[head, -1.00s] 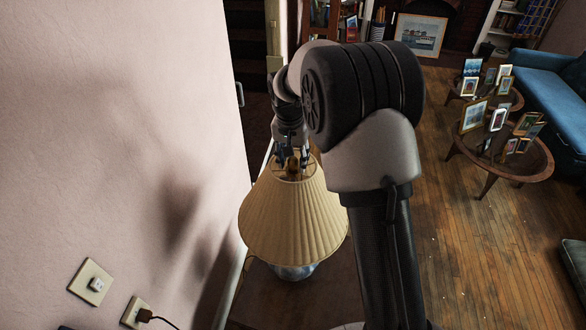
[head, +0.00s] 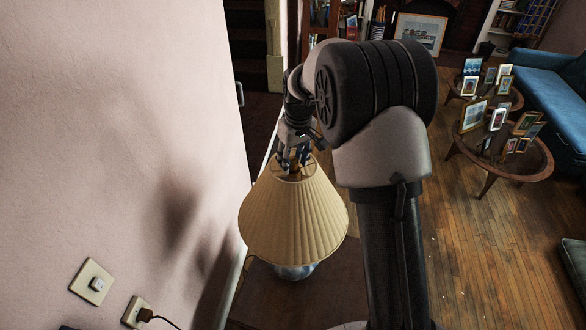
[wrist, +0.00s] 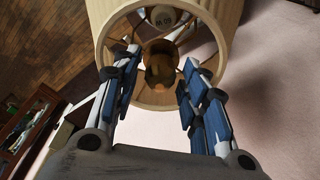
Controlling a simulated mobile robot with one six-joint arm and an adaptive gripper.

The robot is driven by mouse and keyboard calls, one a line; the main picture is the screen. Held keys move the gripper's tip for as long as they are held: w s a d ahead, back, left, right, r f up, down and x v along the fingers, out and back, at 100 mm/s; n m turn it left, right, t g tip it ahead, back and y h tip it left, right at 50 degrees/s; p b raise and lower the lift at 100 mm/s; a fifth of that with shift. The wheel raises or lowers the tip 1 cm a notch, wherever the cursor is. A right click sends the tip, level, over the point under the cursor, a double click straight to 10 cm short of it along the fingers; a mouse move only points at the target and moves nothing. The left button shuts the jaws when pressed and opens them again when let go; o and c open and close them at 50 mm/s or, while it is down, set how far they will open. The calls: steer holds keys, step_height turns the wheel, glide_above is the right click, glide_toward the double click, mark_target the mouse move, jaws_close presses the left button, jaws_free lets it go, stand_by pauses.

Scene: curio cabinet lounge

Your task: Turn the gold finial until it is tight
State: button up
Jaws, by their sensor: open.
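The gold finial (wrist: 160,70) shows in the wrist view at the top centre of the lampshade, between my open fingers. In the head view the finial is mostly hidden by my gripper (head: 294,160). The pleated cream lampshade (head: 292,215) stands upright on its lamp, and its round top opening (wrist: 150,107) faces the wrist camera. My gripper (wrist: 156,92) is open, with one blue-padded finger on each side of the finial and a gap on both sides. I cannot tell how far down the fingertips reach.
The lamp's base (head: 294,271) stands on a brown wooden surface (head: 320,300). A pale wall (head: 110,130) is close on the left, with a switch (head: 91,282) and a plugged socket (head: 136,313). Picture frames stand on a table (head: 535,165) at the right.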

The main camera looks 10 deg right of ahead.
steer(key=n, duration=0.4)
steer(key=shift+y, duration=0.3)
steer(key=n+g, duration=0.1)
steer(key=n, duration=0.3)
steer(key=shift+c, duration=0.2)
jaws_close()
